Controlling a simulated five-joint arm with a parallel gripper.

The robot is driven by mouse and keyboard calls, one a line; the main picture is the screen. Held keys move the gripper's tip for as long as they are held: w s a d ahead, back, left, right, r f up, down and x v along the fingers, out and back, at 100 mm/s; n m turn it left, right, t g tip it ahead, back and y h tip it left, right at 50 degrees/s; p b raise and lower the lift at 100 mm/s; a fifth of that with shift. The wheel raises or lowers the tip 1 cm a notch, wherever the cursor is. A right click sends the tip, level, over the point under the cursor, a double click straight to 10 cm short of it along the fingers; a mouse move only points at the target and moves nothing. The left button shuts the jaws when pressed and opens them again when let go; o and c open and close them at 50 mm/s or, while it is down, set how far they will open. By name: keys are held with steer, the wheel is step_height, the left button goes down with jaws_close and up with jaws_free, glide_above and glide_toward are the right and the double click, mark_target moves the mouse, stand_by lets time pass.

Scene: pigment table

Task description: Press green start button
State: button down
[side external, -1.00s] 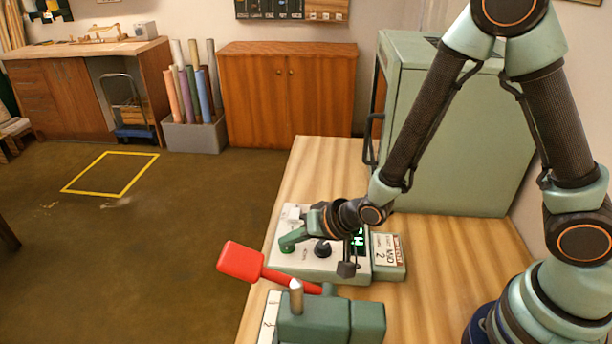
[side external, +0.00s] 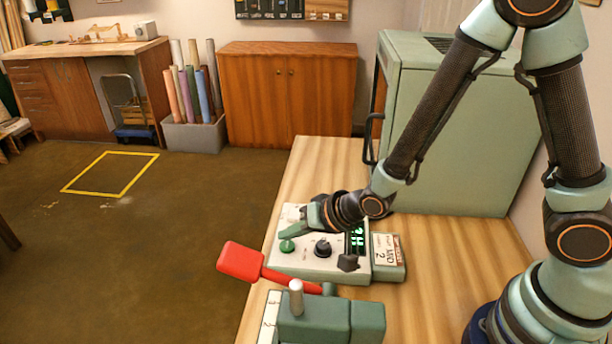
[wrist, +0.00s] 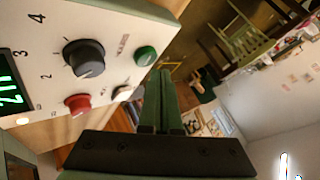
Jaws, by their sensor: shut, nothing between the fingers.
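The green start button (side external: 287,246) is a round cap at the left of a pale control box (side external: 305,268). It shows whole in the side external view, and also in the wrist view (wrist: 146,56). My gripper (side external: 282,233) is shut and empty, its green fingers pointing left. In the side external view its fingertips appear just above and behind the button. In the wrist view the closed fingers (wrist: 160,76) end just beside the button's picture. I cannot tell the exact gap, but no contact shows.
The box also bears a black knob (side external: 323,248), a red knob (wrist: 77,104) and a lit green display (wrist: 12,95). A red-handled lever (side external: 240,262) on a green device (side external: 330,317) stands in front. A large green cabinet (side external: 455,120) stands behind the arm.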

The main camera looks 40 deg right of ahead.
mark_target(292, 248)
steer(key=shift+r, duration=2.5)
steer(key=shift+d+r, duration=0.1)
steer(key=shift+r, duration=0.05)
steer(key=s+d+r+n+g+h, duration=0.3)
steer(key=s+d+r+n, duration=0.1)
steer(key=s+d+r, duration=0.8)
steer(key=d+r, duration=0.2)
steer(key=d, duration=0.1)
steer(key=shift+d+n, duration=0.3)
steer(key=shift+n, duration=0.1)
